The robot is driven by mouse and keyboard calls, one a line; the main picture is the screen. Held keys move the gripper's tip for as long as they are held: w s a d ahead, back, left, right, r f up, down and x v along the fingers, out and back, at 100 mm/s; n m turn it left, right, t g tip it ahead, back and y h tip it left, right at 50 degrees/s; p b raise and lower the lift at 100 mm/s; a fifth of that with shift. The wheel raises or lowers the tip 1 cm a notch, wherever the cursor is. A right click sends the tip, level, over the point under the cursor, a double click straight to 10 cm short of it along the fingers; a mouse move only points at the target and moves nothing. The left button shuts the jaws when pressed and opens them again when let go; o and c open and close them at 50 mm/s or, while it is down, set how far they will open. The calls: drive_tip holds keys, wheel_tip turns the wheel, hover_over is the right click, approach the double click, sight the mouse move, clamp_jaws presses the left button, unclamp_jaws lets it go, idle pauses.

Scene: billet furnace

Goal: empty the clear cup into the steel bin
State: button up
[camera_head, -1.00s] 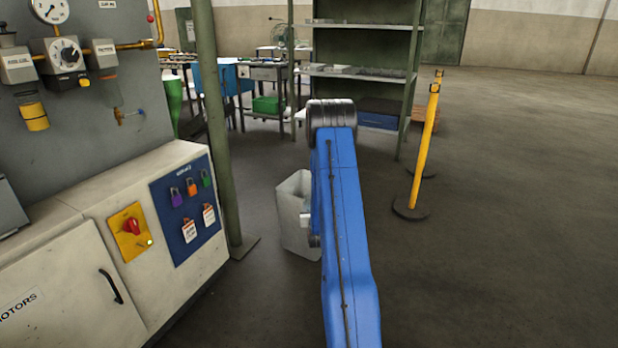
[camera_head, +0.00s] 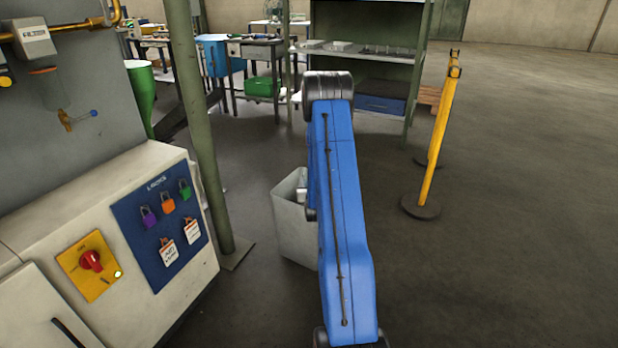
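The steel bin (camera_head: 290,228) is a pale grey open-topped box standing on the floor, left of my blue arm, which covers its right side. My gripper is not clearly seen; my arm hides that area. A small pale piece (camera_head: 302,194) shows at the bin's mouth against the arm's left edge. I cannot tell whether it is part of my gripper, the cup or something in the bin. I cannot make out the clear cup for certain. A faint clear bowl hangs under the filter unit (camera_head: 35,38) on the wall panel.
A white cabinet with a blue lock board (camera_head: 160,222) and red switch (camera_head: 91,260) stands at left. A green post (camera_head: 200,140) rises beside it. A yellow barrier post (camera_head: 437,140) stands at right, and a shelf unit (camera_head: 365,50) behind. Floor at right is open.

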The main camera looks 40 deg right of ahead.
drive_tip(key=shift+s+a+r+g+y, duration=0.1)
drive_tip(key=shift+s+r+g+y, duration=0.05)
drive_tip(key=shift+r+g+y, duration=0.5)
drive_tip(key=shift+s+a+r+g+y, duration=0.2)
drive_tip(key=shift+r+g+y, duration=0.15)
drive_tip(key=shift+g+y, duration=0.35)
drive_tip(key=shift+s+a+r+g+y, duration=0.15)
drive_tip(key=shift+r+g+y, duration=0.2)
drive_tip(key=shift+g, duration=0.5)
drive_tip(key=shift+r+g+y, duration=0.55)
drive_tip(key=shift+g+y, duration=0.15)
drive_tip(key=shift+g, duration=0.3)
drive_tip(key=shift+r+g+y, duration=0.75)
drive_tip(key=shift+g+y, duration=0.25)
drive_tip(key=shift+g, duration=0.3)
drive_tip(key=shift+w+d+r+g+y, duration=0.2)
drive_tip(key=shift+r+g+y, duration=0.55)
drive_tip(key=shift+g, duration=0.35)
drive_tip(key=shift+w+d+r+g+y, duration=0.2)
drive_tip(key=shift+r+g+y, duration=0.2)
drive_tip(key=shift+g+y, duration=0.55)
drive_tip(key=shift+w, duration=0.1)
drive_tip(key=shift+w+d+r+g+y, duration=0.2)
drive_tip(key=shift+r+g+y, duration=0.2)
drive_tip(key=shift+g, duration=0.35)
